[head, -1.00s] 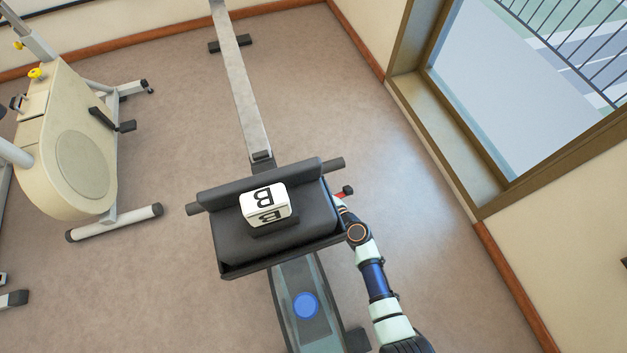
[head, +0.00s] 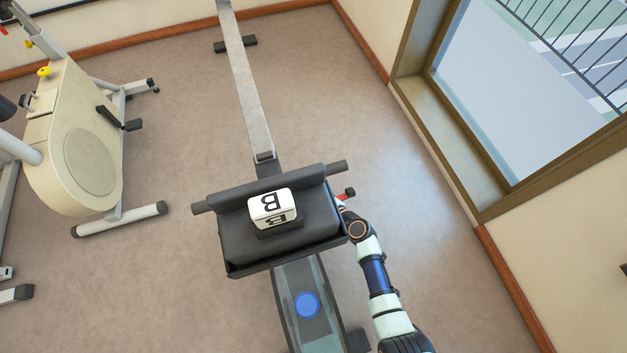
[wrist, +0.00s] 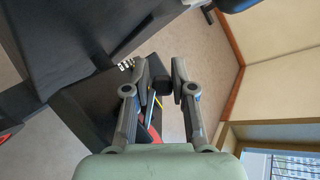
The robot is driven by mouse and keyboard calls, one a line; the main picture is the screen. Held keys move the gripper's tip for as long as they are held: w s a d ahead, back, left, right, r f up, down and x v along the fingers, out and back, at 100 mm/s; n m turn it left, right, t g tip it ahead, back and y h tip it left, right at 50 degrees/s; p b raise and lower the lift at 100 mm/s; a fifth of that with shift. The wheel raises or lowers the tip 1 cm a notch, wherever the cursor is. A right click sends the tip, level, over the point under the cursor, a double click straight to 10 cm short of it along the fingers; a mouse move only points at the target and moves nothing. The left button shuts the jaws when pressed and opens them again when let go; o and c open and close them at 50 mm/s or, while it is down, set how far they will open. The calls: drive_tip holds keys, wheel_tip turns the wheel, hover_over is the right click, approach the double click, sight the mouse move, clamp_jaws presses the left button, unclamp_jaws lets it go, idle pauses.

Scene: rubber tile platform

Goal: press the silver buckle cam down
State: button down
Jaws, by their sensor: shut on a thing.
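My gripper (wrist: 161,88) points away from the wrist camera. Its two fingers are shut on a small dark piece (wrist: 162,84), whose exact shape is hard to tell. A small silver piece (wrist: 127,64) shows just left of the fingertips in the wrist view, beside a dark padded surface. I cannot tell for sure whether it is the silver buckle cam. In the head view my arm reaches up to the right edge of the black padded seat (head: 245,225), and the fingertips are hidden or too small to make out there.
A white block with a black letter B (head: 270,203) sits on the seat. A red-tipped part (head: 348,193) sticks out just above my wrist. A long rail (head: 240,75) runs back from the machine. An exercise bike (head: 80,150) stands left. The floor at right is clear.

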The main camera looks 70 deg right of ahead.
drive_tip(key=n, duration=0.1)
drive_tip(key=n+p, duration=0.1)
drive_tip(key=shift+w+a+n+y, duration=0.2)
drive_tip(key=shift+n+y, duration=0.1)
drive_tip(key=shift+y, duration=0.1)
drive_tip(key=shift+a+f+n, duration=0.1)
drive_tip(key=shift+a+n, duration=0.05)
drive_tip(key=shift+n, duration=0.25)
drive_tip(key=shift+a+f, duration=0.1)
drive_tip(key=shift+f, duration=0.05)
drive_tip(key=c, duration=1.3)
unclamp_jaws()
drive_tip(key=shift+o, duration=1.3)
drive_tip(key=shift+f+g, duration=0.15)
drive_tip(key=shift+g, duration=0.15)
